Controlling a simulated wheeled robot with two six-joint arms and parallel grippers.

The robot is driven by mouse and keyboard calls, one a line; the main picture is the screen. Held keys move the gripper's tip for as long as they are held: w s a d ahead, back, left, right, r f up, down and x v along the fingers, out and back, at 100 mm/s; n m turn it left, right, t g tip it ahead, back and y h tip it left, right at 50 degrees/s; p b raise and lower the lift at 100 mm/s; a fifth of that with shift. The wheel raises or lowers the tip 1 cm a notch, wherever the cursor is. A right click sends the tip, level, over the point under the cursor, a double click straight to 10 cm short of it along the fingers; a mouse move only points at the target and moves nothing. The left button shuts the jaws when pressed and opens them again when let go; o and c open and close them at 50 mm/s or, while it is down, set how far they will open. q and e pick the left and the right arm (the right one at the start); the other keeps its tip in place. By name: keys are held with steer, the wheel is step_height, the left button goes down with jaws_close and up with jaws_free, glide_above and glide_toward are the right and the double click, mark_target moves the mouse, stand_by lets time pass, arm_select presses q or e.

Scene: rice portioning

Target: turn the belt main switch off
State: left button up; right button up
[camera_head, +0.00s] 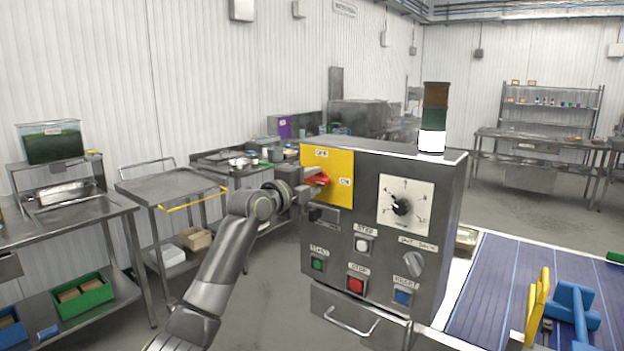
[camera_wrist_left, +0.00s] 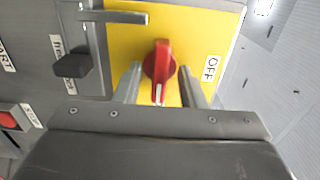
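The belt main switch is a red rotary handle (camera_head: 318,179) on a yellow plate (camera_head: 341,164) at the upper left of the grey control box (camera_head: 383,235). My left gripper (camera_head: 309,181) is at the handle, reaching it from the left. In the left wrist view the red handle (camera_wrist_left: 159,64) lies between the two fingers of my open left gripper (camera_wrist_left: 161,86), with a small gap on each side. The handle's white mark points toward the gripper's palm, away from the OFF label (camera_wrist_left: 211,68). In the head view, the ON label (camera_head: 345,182) is right of the handle. My right gripper is not in view.
The box front carries a dial (camera_head: 402,207), a grey selector knob (camera_head: 413,264) and several push buttons. A stack light (camera_head: 433,118) stands on top, its white section bright. A blue conveyor belt (camera_head: 500,275) lies right, bearing yellow and blue items. A wheeled cart (camera_head: 172,186) stands left.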

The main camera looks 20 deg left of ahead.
arm_select(q)
steer(key=shift+w+d, duration=0.1)
steer(key=shift+w, duration=0.05)
jaws_close()
